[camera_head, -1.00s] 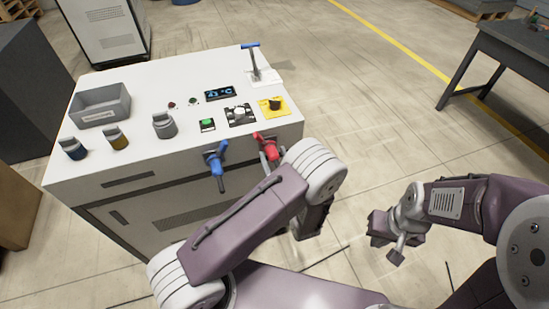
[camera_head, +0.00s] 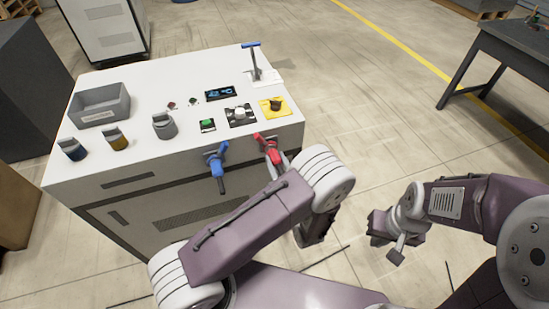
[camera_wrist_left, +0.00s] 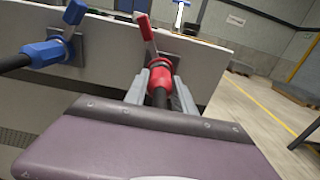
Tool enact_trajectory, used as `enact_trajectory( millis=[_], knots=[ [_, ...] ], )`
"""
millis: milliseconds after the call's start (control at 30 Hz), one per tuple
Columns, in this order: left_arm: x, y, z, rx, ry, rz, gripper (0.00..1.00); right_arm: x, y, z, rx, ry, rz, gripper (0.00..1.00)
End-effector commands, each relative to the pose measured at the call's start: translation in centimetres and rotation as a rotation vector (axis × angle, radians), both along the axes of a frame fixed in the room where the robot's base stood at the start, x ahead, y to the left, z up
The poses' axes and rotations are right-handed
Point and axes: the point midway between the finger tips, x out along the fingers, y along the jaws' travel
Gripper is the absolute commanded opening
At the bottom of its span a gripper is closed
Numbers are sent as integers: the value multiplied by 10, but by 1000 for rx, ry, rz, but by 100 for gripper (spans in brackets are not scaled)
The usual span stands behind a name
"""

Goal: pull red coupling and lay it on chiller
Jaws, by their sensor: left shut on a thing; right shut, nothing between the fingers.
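The red coupling (camera_head: 272,152) is at the front face of the white chiller (camera_head: 150,155), near its right corner. In the left wrist view the red coupling (camera_wrist_left: 161,82), with a red lever and a black hose end, sits between the fingers of my left gripper (camera_wrist_left: 160,92), which is shut on it. It is in front of a grey plate on the chiller's face; whether it is clear of its port I cannot tell. In the head view my left arm partly hides this gripper. My right gripper (camera_head: 383,238) is shut and empty over the floor, away from the chiller.
A blue coupling (camera_head: 217,160) hangs on the chiller face just left of the red one. The chiller top holds a grey bin (camera_head: 100,104), several knobs, a yellow switch plate (camera_head: 274,107) and a blue-handled lever (camera_head: 252,62). Bare top shows along the front edge.

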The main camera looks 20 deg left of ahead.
Motion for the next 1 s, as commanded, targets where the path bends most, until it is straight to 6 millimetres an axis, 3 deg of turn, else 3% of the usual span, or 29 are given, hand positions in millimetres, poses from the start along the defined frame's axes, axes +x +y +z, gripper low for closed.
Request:
enact_trajectory(
  millis=[1000],
  knots=[
    [-33,-22,-1,0,4,-1,0,0,0,3,0,0,0,0]
  ],
)
